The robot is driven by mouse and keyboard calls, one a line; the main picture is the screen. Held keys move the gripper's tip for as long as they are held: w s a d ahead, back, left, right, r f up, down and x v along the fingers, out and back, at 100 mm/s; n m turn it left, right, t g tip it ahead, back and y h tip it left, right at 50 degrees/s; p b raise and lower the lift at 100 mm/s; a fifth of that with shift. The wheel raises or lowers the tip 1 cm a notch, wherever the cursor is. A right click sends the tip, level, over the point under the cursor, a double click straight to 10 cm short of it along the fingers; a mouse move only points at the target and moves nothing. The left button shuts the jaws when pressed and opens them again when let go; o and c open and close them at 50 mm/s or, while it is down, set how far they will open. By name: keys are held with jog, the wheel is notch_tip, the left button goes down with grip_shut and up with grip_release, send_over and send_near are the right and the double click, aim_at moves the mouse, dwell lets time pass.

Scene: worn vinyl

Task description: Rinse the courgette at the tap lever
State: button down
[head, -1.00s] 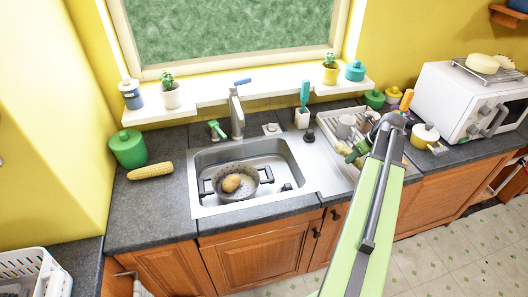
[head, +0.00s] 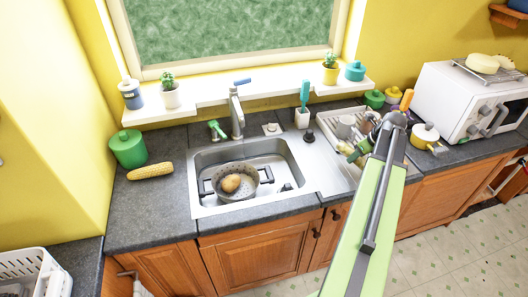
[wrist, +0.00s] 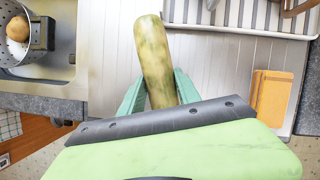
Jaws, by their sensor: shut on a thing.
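The courgette (wrist: 154,50) is pale green with mottled darker patches. It sticks out lengthwise between the teal fingers of my gripper (wrist: 159,92) in the wrist view, and its near end is hidden by the gripper. My gripper is shut on it above the steel drainer, right of the sink. In the head view my gripper (head: 362,149) shows small beside the dish rack, partly hidden by my arm. The tap (head: 237,112) stands behind the sink, with its blue lever (head: 242,82) on top. The gripper is well to the right of the tap.
The sink (head: 290,160) holds a grey colander (head: 251,188) with a potato (head: 231,183) in it. A dish rack (head: 336,125) with crockery stands by the gripper. A yellow sponge (wrist: 271,97) lies nearby. A corncob (head: 151,171) lies on the left counter.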

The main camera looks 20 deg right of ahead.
jog(key=shift+a, duration=0.45)
jog(key=shift+d, duration=0.1)
jog(key=shift+d, duration=0.55)
jog(key=shift+a, duration=0.15)
jog(key=shift+a, duration=0.5)
jog(key=shift+d, duration=0.1)
